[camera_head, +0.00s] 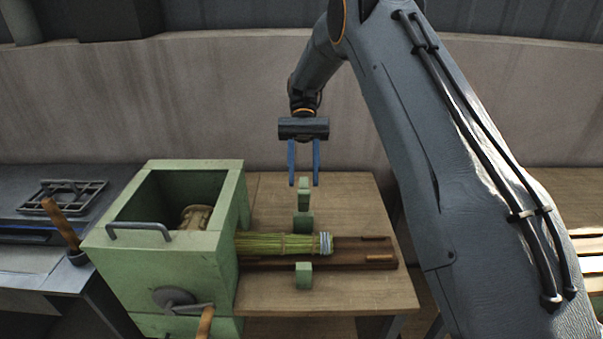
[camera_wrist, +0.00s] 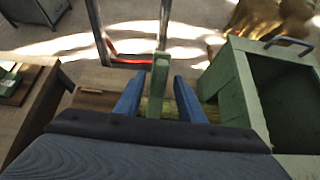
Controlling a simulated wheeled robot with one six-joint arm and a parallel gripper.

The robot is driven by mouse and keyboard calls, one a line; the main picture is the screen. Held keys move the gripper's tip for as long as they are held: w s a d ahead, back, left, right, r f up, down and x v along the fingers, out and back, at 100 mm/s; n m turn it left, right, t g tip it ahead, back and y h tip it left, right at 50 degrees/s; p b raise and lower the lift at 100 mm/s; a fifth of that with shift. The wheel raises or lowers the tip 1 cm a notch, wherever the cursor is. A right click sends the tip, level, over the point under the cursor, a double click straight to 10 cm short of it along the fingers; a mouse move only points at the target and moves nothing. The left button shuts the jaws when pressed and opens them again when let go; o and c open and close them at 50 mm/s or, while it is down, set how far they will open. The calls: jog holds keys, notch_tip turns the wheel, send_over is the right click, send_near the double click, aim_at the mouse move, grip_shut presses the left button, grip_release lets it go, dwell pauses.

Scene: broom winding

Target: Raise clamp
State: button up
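The green clamp (camera_head: 304,192) stands on the wooden table beside the broom bundle, with a narrow upright piece at its top and lower green blocks on both sides of the bundle. The bundle of greenish straw (camera_head: 275,244) lies across a dark wooden rail, its bound end pointing right. My gripper (camera_head: 303,182) is open and empty, pointing down. Its two blue fingers appear on either side of the clamp's top piece. In the wrist view the clamp (camera_wrist: 159,82) shows between the fingertips, with gaps on both sides. I cannot tell whether the fingertips reach beside it.
A green open-topped box (camera_head: 165,255) with a front crank (camera_head: 180,300) stands left of the clamp, close to the bundle. A dark bench (camera_head: 35,270) is at far left. The table top (camera_head: 350,215) right of the clamp is clear. A wall stands behind.

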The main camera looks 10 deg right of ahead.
jog(key=shift+r, duration=0.1)
notch_tip(320, 180, up, 10)
jog(key=p, duration=0.3)
dwell(0.5)
